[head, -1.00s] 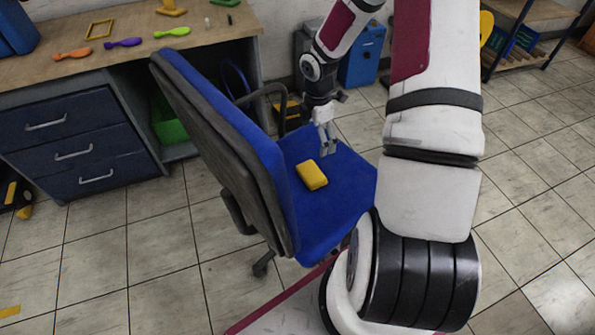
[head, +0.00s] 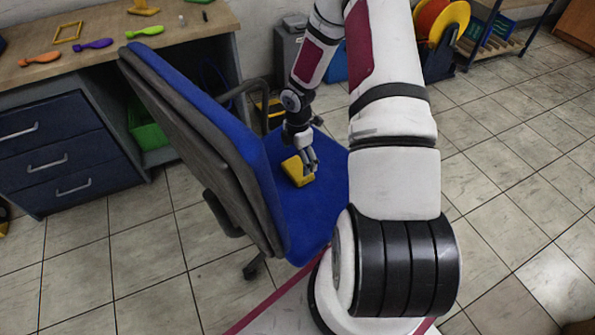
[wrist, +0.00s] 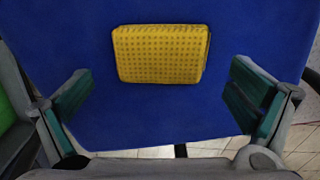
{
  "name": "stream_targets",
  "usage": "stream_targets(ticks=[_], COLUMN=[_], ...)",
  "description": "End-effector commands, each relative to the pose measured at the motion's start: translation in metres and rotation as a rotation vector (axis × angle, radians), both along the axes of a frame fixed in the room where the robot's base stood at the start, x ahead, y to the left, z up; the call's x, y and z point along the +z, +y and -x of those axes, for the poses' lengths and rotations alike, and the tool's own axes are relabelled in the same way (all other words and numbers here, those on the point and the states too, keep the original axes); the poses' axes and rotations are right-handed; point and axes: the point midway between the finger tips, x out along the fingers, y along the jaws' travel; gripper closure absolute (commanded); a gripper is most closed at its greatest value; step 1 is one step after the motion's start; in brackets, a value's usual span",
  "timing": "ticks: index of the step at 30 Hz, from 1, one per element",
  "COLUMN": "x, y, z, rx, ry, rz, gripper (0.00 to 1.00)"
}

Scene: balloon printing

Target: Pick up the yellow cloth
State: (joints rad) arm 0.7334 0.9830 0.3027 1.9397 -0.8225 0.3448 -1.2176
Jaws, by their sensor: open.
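The yellow cloth (head: 297,171) is a folded, thick rectangular pad lying on the blue seat of the office chair (head: 325,205). In the wrist view the cloth (wrist: 160,54) shows a dotted texture and lies flat on the blue seat (wrist: 160,115). My gripper (head: 309,168) is just above the seat, at the cloth's right side in the head view. In the wrist view my gripper (wrist: 160,96) is open, with its two green-padded fingers wide apart. The cloth lies ahead of the fingers, roughly centred, with nothing between them and it. Part of the cloth is hidden by my gripper in the head view.
The chair's tall backrest (head: 205,125) stands left of the seat, and an armrest (head: 250,92) rises behind it. Tiled floor is clear at the right.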

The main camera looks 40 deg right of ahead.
Motion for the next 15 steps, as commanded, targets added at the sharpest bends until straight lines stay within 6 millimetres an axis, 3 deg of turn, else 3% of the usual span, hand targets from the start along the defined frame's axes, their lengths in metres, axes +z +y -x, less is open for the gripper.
stream_targets(ticks=[7,15], x=[-0.038,-0.042], y=[0.001,0.000], z=[0.001,0.001], rx=[0.001,0.000], ry=[0.002,0.001], rz=[0.000,0.000], gripper=[0.00,0.00])
